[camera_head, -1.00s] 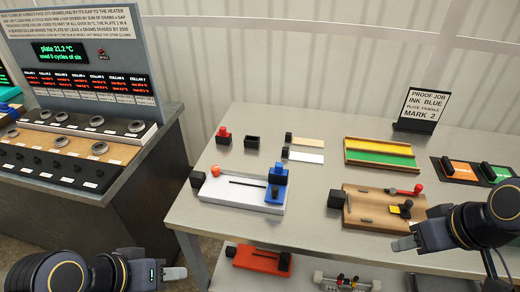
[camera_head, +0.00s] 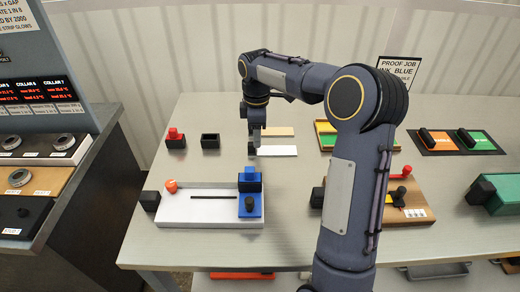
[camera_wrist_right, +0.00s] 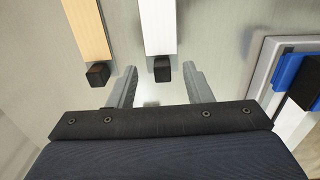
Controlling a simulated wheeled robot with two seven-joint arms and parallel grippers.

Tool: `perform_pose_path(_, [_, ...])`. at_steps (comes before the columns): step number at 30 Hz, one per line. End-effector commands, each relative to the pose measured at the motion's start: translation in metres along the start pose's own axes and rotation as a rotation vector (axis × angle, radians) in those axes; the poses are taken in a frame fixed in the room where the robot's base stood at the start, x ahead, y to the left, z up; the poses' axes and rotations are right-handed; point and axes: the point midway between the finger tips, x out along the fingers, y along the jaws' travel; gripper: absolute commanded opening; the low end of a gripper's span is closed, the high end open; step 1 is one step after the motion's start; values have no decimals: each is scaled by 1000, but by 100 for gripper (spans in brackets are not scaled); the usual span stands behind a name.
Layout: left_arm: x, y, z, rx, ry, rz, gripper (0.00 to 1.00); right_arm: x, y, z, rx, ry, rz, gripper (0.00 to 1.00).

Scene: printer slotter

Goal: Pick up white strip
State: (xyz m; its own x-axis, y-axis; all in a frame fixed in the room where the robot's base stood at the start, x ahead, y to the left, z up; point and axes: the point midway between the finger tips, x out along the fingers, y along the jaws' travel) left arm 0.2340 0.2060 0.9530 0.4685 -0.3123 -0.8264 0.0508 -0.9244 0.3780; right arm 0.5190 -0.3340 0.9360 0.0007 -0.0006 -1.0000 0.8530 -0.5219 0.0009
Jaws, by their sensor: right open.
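The white strip (camera_head: 278,150) lies on the grey table with a black block at its left end, beside a tan strip (camera_head: 278,131) behind it. My right gripper (camera_head: 256,143) points down at the block end of the white strip. In the right wrist view the white strip (camera_wrist_right: 157,28) and its black block (camera_wrist_right: 162,69) lie ahead, roughly in line with the gap between the open fingers of my right gripper (camera_wrist_right: 162,87). My left gripper is out of view.
A white tray (camera_head: 200,210) with a blue block (camera_head: 250,205) stands in front. A red-topped black block (camera_head: 175,139) and an open black box (camera_head: 210,141) stand to the left. My right arm partly covers the green-yellow tray (camera_head: 325,135) and the wooden board (camera_head: 415,197).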

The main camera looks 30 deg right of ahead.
Motion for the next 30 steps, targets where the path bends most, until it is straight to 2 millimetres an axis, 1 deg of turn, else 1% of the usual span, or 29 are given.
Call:
perform_pose_path(1, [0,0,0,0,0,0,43,9,-2,-2,-1,-2,-5,45])
perform_pose_path(3, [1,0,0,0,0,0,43,20,-2,-6,-2,-2,-5,45])
perform_pose_path(6, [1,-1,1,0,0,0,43,34,-2,-6,0,-1,-3,45])
perform_pose_path(9, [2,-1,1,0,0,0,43,41,-3,-6,0,-1,-3,45])
perform_pose_path(16, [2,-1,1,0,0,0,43,43,-2,-6,1,1,-1,45])
perform_pose_path(17, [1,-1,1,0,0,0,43,43,-2,-6,1,1,-1,44])
perform_pose_path(21, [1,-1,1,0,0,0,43,43,-2,-6,1,1,-1,26])
perform_pose_path(23, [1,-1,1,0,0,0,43,43,-2,-6,1,1,-1,18])
perform_pose_path(30, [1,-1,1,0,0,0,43,40,-2,-6,1,1,0,18])
